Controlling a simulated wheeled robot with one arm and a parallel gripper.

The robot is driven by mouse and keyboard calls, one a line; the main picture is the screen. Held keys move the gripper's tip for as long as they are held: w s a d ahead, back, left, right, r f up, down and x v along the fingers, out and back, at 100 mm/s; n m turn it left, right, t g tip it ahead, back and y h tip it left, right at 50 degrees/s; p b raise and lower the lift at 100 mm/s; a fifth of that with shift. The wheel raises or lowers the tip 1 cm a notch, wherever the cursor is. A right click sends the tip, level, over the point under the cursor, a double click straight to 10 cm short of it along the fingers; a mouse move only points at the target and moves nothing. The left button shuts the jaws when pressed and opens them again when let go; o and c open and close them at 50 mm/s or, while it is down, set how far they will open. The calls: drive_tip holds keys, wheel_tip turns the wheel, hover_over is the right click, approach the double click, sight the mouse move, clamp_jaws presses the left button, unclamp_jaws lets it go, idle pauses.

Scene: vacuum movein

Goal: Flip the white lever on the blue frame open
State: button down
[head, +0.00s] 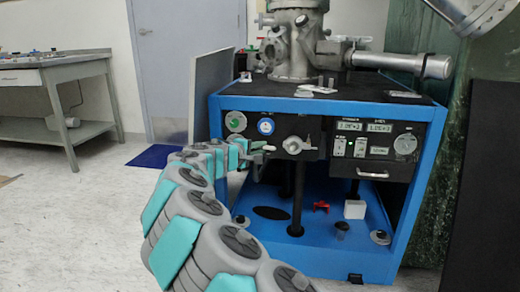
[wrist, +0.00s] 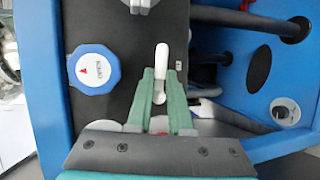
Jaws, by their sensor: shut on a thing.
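The blue frame (head: 335,112) holds a black front panel with dials and knobs. The white lever (wrist: 161,58) is on the black panel in the wrist view, its long handle pointing up in the picture. My gripper (wrist: 161,74) has its two green fingers on either side of the lever's lower part and is shut on it. In the head view my gripper (head: 262,152) reaches the left part of the panel, below the round blue knob (head: 266,126). The fingers hide part of the lever, and it is hard to make out there.
The blue knob (wrist: 93,70) lies left of the lever in the wrist view. A metal knob (head: 293,145) is just right of my gripper. Metal vacuum equipment (head: 292,50) stands on the frame.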

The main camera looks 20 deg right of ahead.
drive_tip(key=shift+n+h+p, duration=0.3)
drive_tip(key=shift+n, duration=0.1)
drive_tip(key=c, duration=0.8)
unclamp_jaws()
drive_tip(key=shift+c, duration=0.2)
drive_tip(key=v, duration=0.8)
drive_tip(key=shift+p, duration=0.35)
